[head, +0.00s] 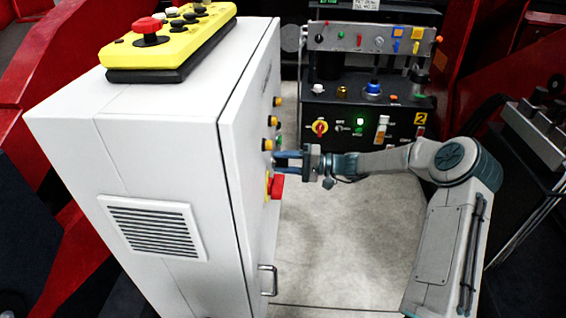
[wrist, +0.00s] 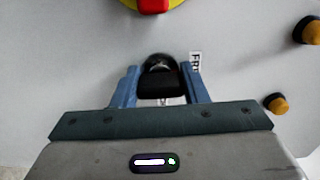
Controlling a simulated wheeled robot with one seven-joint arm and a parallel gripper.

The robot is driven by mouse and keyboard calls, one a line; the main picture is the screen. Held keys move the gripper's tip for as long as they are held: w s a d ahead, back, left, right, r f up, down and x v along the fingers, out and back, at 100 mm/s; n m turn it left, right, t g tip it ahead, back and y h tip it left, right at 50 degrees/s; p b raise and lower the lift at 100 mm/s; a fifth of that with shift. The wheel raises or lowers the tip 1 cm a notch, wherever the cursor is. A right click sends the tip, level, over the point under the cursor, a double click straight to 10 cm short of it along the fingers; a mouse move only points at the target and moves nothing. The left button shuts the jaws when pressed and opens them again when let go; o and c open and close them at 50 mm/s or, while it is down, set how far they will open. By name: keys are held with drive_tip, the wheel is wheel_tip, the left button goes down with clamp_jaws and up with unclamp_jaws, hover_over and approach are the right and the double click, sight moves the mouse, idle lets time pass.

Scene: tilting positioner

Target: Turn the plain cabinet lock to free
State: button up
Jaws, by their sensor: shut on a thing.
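The plain cabinet lock (wrist: 160,82) shows in the wrist view as a black knob on the pale cabinet door. My gripper (wrist: 159,72) has its blue fingers on both sides of the knob and is shut on it. A small label (wrist: 195,62), partly hidden, sits beside the lock and seems to start with "FR". In the head view, my gripper (head: 279,161) reaches from the right to the door of the white cabinet (head: 150,170). The lock cannot be made out there behind the fingers. The knob's exact turn angle is not clear.
A red handle on a yellow plate (head: 275,186) sits close below my gripper in the head view. Several black-and-yellow knobs (head: 268,145) stick out above it. A door handle (head: 267,280) is lower down. A control panel (head: 370,110) stands behind; floor is clear right of the cabinet.

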drive_tip(key=o, duration=1)
drive_tip(key=shift+d, duration=0.1)
drive_tip(key=d+p, duration=0.1)
drive_tip(key=d, duration=0.5)
drive_tip(key=d+p, duration=0.2)
drive_tip(key=d, duration=0.5)
drive_tip(key=shift+s+d, duration=0.2)
drive_tip(key=shift+d, duration=0.1)
